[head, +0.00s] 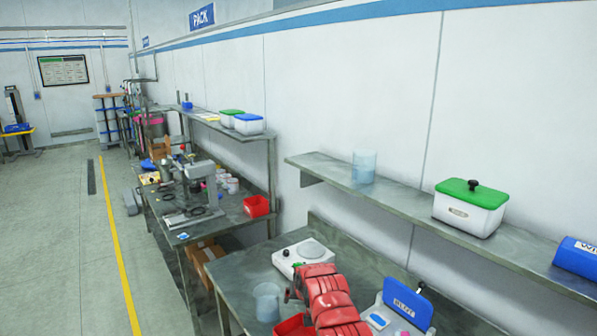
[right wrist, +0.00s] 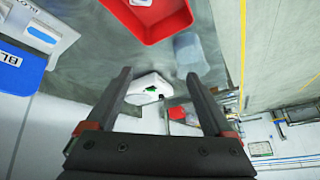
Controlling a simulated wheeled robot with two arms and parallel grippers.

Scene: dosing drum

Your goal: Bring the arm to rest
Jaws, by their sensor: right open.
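My right arm (head: 328,300), with red segments, reaches in from the bottom of the head view over the near bench. Its gripper is mostly hidden behind the arm there. In the right wrist view my right gripper (right wrist: 158,73) shows its two dark fingers wide apart, with nothing held between them. Beyond the fingers is a white scale (right wrist: 146,88) with a green display, apart from them. The scale also shows in the head view (head: 290,262) at the back of the bench. My left gripper is not in view.
A clear beaker (head: 267,302) and a red tray (head: 292,327) stand close to the arm. A box with a blue lid (head: 407,302) is to its right. A shelf (head: 480,250) above holds a green-lidded box (head: 470,208) and another beaker (head: 364,167). The floor at left is clear.

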